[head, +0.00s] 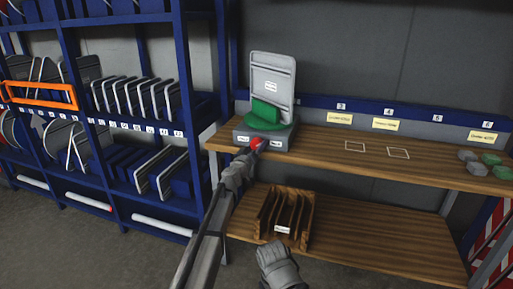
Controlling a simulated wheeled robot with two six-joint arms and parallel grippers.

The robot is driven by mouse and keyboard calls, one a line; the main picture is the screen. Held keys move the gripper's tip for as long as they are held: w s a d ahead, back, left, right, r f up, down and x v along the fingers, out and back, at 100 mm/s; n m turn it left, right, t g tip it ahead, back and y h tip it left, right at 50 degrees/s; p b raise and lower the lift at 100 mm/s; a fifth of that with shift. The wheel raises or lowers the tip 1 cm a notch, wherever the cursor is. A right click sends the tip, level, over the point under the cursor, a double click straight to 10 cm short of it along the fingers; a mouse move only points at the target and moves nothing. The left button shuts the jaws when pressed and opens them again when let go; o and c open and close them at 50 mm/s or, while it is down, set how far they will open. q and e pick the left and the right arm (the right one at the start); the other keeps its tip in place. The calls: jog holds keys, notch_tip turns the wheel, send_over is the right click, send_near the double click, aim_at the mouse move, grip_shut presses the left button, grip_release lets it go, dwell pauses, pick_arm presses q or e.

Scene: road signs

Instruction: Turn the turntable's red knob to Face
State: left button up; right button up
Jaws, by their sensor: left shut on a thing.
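The turntable (262,134) stands at the left end of the wooden bench. It has a grey base with small white labels too small to read and a green round top. A grey sign plate (272,78) stands upright on it in a green holder, its grey side with a small white label towards me. The red knob (257,143) is at the front of the base. My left gripper (253,148) reaches up to the front of the base and is shut on the red knob, partly hiding it. My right gripper (278,262) is low in front of the lower shelf, its fingers not clear.
The wooden bench top (330,155) has two white outlined squares and grey and green pieces (489,158) at right. A wooden slotted rack (285,215) sits on the lower shelf. A blue shelf unit (150,130) with signs stands left.

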pick_arm(q)
jog(key=o, duration=1.3)
jog(key=shift+o, duration=0.2)
jog(key=v, duration=0.7)
jog(key=shift+s, duration=0.4)
jog(key=shift+a, duration=0.15)
